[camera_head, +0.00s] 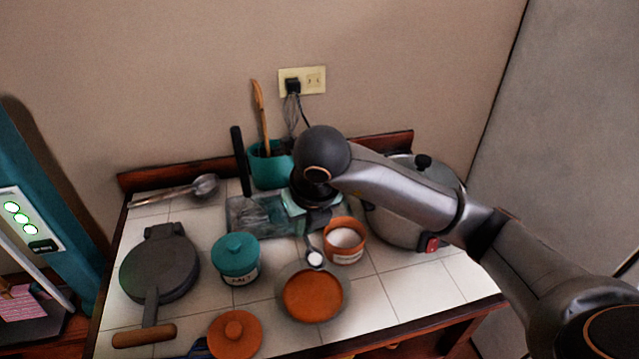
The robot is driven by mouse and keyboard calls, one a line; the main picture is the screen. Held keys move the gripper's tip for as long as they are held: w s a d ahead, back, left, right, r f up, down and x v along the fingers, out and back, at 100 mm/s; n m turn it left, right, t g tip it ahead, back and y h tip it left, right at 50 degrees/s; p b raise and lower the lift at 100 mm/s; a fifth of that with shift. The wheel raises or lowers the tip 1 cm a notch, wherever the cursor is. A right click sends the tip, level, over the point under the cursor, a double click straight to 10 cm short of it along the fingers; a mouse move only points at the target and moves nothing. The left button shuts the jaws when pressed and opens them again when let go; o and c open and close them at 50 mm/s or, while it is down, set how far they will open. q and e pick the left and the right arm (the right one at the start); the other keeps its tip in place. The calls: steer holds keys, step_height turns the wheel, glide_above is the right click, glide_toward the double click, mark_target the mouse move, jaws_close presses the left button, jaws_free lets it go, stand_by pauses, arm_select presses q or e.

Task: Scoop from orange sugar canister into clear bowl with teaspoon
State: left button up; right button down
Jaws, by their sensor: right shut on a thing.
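The orange sugar canister (343,257) stands open right of centre with white sugar inside. The clear bowl (284,313) stands in front of it to the left and shows an orange-brown round area inside. My right gripper (318,218) is shut on the teaspoon (315,259), whose handle points down from it. The spoon's bowl holds a white heap and shows at the far rim of the clear bowl, left of the canister. Its exact height over the bowl cannot be told. The fingertips are partly hidden by my wrist. My left gripper is not in view.
A teal lidded salt canister (236,262) stands left of the bowl, with an orange lid (235,335) in front. A dark round pan (160,268) lies at left. A teal utensil pot (268,168) and a large steel pot (405,220) stand behind. The tiles right of the bowl are clear.

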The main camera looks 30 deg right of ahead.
mark_target(309, 243)
steer(key=shift+s+a+f+y, duration=0.1)
steer(key=shift+s+f+y, duration=0.65)
steer(key=shift+y, duration=0.35)
steer(key=shift+w+f+y, duration=0.1)
steer(key=shift+f+y, duration=0.3)
steer(key=y+b, duration=0.1)
steer(key=f+b, duration=0.1)
steer(key=shift+w+d+y+b, duration=0.1)
steer(key=shift+d+y+b, duration=0.1)
steer(key=shift+y+b, duration=0.2)
steer(key=y+b, duration=0.1)
steer(key=b, duration=0.1)
steer(key=f+y+b, duration=0.1)
steer(key=b, duration=0.1)
steer(key=shift+d+y, duration=0.3)
steer(key=shift+d, duration=0.05)
steer(key=y+b, duration=0.2)
steer(key=b, duration=0.1)
steer(key=shift+d, duration=0.2)
steer(key=shift+y+b, duration=0.55)
steer(key=shift+y, duration=0.05)
steer(key=shift+d+r, duration=0.1)
